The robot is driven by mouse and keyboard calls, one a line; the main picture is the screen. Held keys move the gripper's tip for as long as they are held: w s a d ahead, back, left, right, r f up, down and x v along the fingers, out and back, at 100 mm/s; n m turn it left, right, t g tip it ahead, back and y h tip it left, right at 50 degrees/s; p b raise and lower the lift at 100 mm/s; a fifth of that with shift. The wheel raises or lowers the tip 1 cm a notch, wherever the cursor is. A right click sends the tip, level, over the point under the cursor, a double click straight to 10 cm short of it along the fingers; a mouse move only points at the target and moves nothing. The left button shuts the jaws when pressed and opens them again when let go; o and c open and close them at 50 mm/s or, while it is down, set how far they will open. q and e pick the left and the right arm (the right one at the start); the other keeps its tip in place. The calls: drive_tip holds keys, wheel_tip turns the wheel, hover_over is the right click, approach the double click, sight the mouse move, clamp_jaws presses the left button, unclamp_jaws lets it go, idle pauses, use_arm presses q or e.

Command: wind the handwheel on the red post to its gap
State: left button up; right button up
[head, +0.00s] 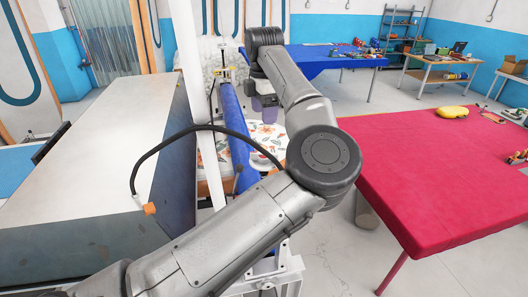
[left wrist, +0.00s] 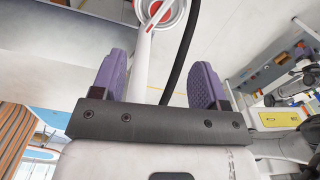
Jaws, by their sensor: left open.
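My left gripper (head: 264,103) hangs from my raised arm in the head view, its purple fingers pointing down. In the left wrist view its two purple fingers (left wrist: 160,82) stand wide apart with nothing between them. A round white-rimmed part with a red face (left wrist: 160,12) shows at the top edge of that view, beyond the fingertips and cut off by the frame. It may be the handwheel; a gap on it cannot be made out. A pale post (left wrist: 140,70) runs below it, seen between the fingers. I cannot pick out a red post in the head view.
A blue roller (head: 233,125) and floral fabric (head: 265,140) lie behind my arm. A large pale-topped bench (head: 95,140) fills the left. A red-covered table (head: 440,170) stands at right, with a yellow object (head: 451,112) on it. A blue-covered table (head: 325,60) is behind.

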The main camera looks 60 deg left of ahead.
sight(264, 153)
use_arm(q)
wheel_tip(264, 153, down, 12)
drive_tip(key=p, duration=0.4)
drive_tip(key=shift+r, duration=0.15)
drive_tip(key=shift+f+p, duration=0.45)
drive_tip(key=shift+f, duration=0.4)
